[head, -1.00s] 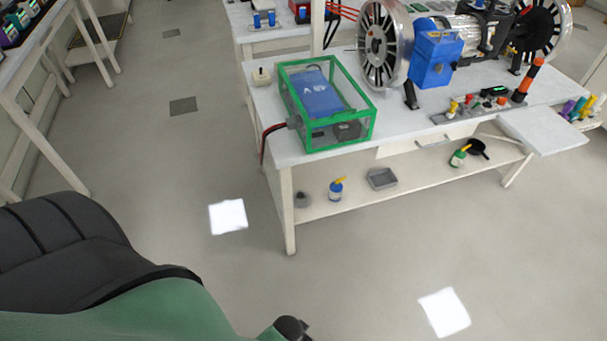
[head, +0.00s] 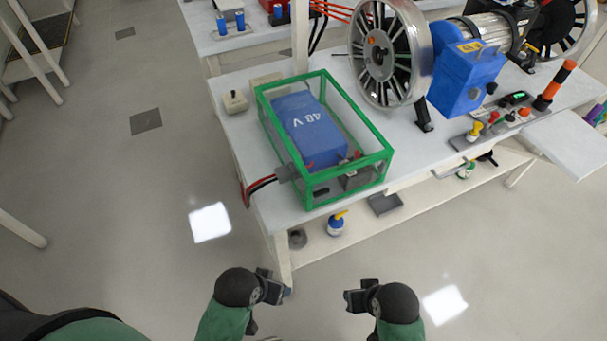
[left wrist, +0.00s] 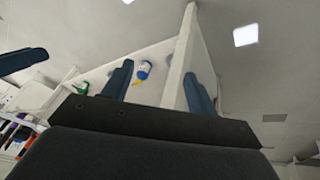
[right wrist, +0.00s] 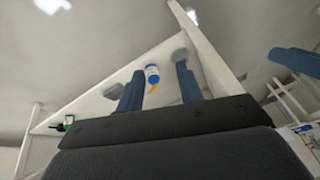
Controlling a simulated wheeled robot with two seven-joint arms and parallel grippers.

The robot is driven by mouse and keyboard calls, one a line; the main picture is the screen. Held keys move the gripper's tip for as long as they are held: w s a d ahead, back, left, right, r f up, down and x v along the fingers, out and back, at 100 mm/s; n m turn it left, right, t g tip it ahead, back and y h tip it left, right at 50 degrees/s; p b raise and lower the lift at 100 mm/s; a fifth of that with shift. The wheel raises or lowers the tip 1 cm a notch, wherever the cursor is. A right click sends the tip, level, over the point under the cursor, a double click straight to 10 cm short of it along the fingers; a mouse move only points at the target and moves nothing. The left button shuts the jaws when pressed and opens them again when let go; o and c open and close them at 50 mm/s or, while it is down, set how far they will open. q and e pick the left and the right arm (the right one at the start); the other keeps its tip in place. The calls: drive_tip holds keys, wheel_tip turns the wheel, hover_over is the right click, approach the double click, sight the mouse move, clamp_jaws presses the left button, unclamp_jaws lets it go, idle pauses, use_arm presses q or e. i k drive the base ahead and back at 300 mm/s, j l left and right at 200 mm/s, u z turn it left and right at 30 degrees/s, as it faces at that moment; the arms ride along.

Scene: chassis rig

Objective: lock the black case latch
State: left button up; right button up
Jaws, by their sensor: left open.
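A green-framed case (head: 322,140) with clear walls stands on the white bench and holds a blue block (head: 310,130) marked 48 V. Its near end carries small dark fittings, including a black part (head: 320,193) low on the frame. I cannot tell which is the black latch or whether it is locked. My left gripper (head: 272,287) is in front of the bench, below and apart from the case. It is open and empty in the left wrist view (left wrist: 158,88). My right gripper (head: 354,293) is also in front of the bench, open with a narrower gap, and empty in its view (right wrist: 159,90).
The white bench (head: 235,140) has a lower shelf with a blue-and-white bottle (head: 336,224) and a grey tray (head: 384,204). A wheel (head: 385,55) and blue motor housing (head: 468,75) stand right of the case. Red and black cables (head: 262,185) hang from its left side.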

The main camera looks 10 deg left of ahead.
sight(322, 191)
drive_tip(key=k+l+z, duration=0.15)
drive_tip(key=k+l, duration=0.85)
